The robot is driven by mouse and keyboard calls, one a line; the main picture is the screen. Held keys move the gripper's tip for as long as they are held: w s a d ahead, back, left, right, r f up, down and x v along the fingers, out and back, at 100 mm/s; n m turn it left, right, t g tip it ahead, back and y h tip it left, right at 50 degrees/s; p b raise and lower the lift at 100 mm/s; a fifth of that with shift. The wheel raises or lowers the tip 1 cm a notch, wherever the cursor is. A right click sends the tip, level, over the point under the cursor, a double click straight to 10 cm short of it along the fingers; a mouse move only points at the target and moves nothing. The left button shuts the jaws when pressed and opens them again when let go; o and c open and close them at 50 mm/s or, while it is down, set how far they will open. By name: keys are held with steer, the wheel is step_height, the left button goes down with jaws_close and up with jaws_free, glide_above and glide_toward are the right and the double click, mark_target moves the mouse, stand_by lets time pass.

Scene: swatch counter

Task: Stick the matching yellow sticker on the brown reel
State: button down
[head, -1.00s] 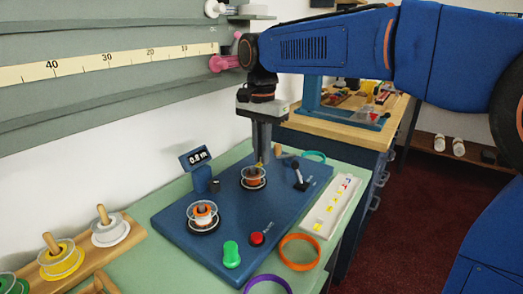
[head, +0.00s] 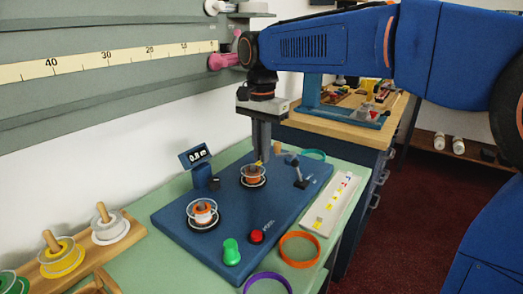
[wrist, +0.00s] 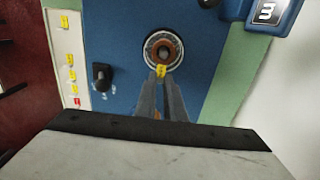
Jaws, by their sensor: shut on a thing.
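My gripper (head: 262,158) points down just above the back reel on the blue board. It is shut on a small yellow sticker (wrist: 160,71), which shows at the fingertips in the wrist view. The brown reel (wrist: 163,50) has a clear flange and lies just beyond the sticker. The sticker overlaps the reel's near rim in the picture; I cannot tell whether they touch. In the head view the brown reel (head: 253,176) is below the fingertips. The sticker's printed mark is too small to read.
A second, orange reel (head: 203,213) stands nearer on the blue board (head: 222,198). A white strip with several stickers (head: 330,207) lies to the right. A small display (head: 196,157), a black lever (head: 300,177), a green knob (head: 231,252) and a red button (head: 256,237) surround the reels.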

steer(key=shift+f, duration=0.4)
stand_by(1.4)
steer(key=c, duration=1.8)
jaws_free()
steer(key=shift+o, duration=0.2)
steer(key=shift+r, duration=3.5)
